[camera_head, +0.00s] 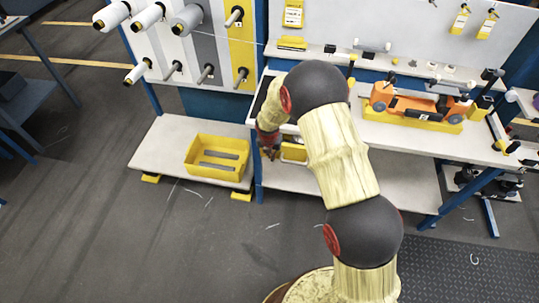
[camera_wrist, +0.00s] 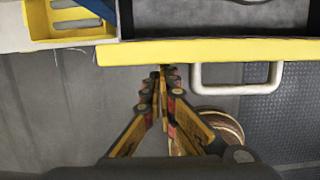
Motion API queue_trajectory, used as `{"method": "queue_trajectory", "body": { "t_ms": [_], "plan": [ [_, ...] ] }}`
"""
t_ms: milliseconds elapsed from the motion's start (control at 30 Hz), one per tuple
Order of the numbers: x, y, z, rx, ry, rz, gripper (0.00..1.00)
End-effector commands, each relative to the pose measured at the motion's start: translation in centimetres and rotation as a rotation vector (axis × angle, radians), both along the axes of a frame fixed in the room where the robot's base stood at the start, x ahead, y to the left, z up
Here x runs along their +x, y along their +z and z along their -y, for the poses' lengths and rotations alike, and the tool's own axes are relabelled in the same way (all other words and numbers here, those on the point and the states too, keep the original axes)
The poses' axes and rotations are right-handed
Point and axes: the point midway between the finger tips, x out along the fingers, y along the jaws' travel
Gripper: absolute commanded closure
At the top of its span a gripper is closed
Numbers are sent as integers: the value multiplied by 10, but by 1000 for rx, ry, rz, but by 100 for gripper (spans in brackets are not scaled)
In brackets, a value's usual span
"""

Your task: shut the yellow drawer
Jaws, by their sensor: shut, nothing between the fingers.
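The yellow drawer shows in the wrist view as a long yellow front (camera_wrist: 200,51) with a pale bar handle (camera_wrist: 236,90) on its right part. A dark tray interior (camera_wrist: 225,17) is visible behind the front, so the drawer stands open. My gripper (camera_wrist: 163,72) is shut and empty, with its fingertips at the outer edge of the front, left of the handle. I cannot tell whether they touch it. In the head view my gripper (camera_head: 269,152) is below the bench edge, beside a yellow piece (camera_head: 293,153) that looks like the drawer front; my arm hides much of the drawer.
A yellow bin (camera_head: 217,136) with grey bars stands on the low shelf (camera_head: 160,150) to the left. The bench (camera_head: 410,138) carries an orange device (camera_head: 415,104) at the right. A spool panel (camera_head: 205,45) rises at the back left. The floor in front is mostly clear.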

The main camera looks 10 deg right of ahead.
Motion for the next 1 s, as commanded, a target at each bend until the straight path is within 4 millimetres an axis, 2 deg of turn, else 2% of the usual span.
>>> {"method": "queue_trajectory", "body": {
  "t_ms": [200, 400, 833, 1000],
  "plan": [
    [19, 2, 6, 0, -1, 0, 100],
    [26, 0, 9, 0, -1, 0, 100],
    [27, 0, 8, 0, 0, 0, 100],
    [22, 0, 1, -1, 1, -1, 100]
  ]
}}
